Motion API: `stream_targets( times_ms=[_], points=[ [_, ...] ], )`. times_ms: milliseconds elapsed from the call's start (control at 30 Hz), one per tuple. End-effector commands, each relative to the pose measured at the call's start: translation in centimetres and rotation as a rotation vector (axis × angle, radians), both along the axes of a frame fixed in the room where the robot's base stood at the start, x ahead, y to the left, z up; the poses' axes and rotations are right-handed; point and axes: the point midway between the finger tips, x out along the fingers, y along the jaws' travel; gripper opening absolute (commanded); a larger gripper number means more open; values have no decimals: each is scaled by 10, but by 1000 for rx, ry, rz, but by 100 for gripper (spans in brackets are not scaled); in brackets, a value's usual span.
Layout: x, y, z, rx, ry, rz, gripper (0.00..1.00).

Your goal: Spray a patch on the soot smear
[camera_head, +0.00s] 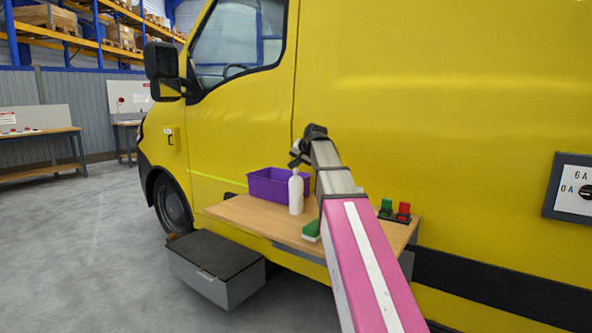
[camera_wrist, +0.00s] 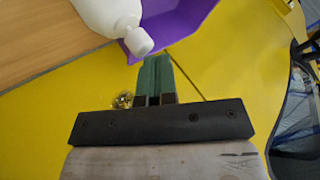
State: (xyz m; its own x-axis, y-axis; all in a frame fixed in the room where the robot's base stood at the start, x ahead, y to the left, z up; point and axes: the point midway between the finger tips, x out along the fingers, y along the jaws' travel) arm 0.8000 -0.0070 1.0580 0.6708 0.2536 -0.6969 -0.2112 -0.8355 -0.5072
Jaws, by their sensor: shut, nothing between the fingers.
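A white bottle (camera_head: 295,193) with a narrow top stands upright on the wooden shelf (camera_head: 250,217) beside the yellow van. In the wrist view the bottle (camera_wrist: 105,14) shows at the top left, its cap end pointing toward my fingers. My gripper (camera_head: 297,158) is above and just behind the bottle in the head view. In the wrist view my gripper's green fingers (camera_wrist: 155,62) are together, with nothing between them, apart from the bottle. I see no soot smear in either view; my arm hides part of the van's side.
A purple bin (camera_head: 268,186) stands behind the bottle. A green sponge (camera_head: 311,231) lies at the shelf's front edge. Green and red buttons (camera_head: 395,211) sit at the shelf's right. A grey box (camera_head: 216,268) is on the floor below. The floor at left is clear.

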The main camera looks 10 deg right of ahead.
Motion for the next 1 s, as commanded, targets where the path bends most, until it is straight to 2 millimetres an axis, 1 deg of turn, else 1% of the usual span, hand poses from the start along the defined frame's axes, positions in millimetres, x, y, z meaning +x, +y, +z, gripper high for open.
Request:
stream_targets(
  times_ms=[233,367,1000],
  points=[
    [0,0,0,-1,0,-1,0],
    [0,0,5,0,-1,-1,0],
    [1,0,58,-1,-1,0,0]
  ],
)
